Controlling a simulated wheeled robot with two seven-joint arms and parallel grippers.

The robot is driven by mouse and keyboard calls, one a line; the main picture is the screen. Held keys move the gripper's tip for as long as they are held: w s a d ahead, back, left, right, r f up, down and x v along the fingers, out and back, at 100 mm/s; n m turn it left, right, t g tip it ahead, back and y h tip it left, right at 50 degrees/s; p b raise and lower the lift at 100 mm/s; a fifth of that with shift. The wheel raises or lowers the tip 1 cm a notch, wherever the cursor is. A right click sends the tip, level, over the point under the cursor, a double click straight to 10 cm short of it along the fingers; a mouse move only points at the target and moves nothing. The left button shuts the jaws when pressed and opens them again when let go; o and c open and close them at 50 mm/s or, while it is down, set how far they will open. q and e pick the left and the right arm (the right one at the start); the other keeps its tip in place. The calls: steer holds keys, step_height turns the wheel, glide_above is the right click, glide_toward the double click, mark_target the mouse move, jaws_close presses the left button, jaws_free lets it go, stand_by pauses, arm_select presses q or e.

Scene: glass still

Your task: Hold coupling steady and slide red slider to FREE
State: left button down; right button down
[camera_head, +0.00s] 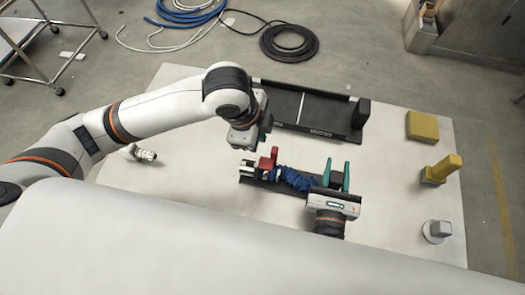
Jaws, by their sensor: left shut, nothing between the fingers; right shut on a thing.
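The coupling (296,180) lies near the middle of the white table, a dark assembly with a blue section toward its right end. The red slider (269,160) stands up at its left part, beside pale pieces. My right gripper (337,178), with teal fingers, is at the right end of the coupling and shut on it; the grip itself is partly hidden. My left gripper (246,140) is above and left of the red slider, shut and empty, apart from the slider as far as I can tell. Its fingertips are hard to make out. The FREE mark is not legible.
A black tray (285,105) lies behind the coupling, with a black block (361,113) at its right end. Yellow blocks (422,126) (441,169) and a grey-white piece (437,231) stand at the right. A small metallic fitting (146,155) lies at the left.

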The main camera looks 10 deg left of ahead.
steer(key=shift+s+f, duration=0.1)
steer(key=shift+f, duration=0.15)
steer(key=c, duration=1)
jaws_free()
steer(key=shift+r, duration=0.15)
steer(key=shift+o, duration=0.2)
steer(key=o, duration=1)
steer(key=shift+c, duration=0.2)
steer(key=shift+r, duration=0.2)
steer(key=shift+r+p, duration=1.4)
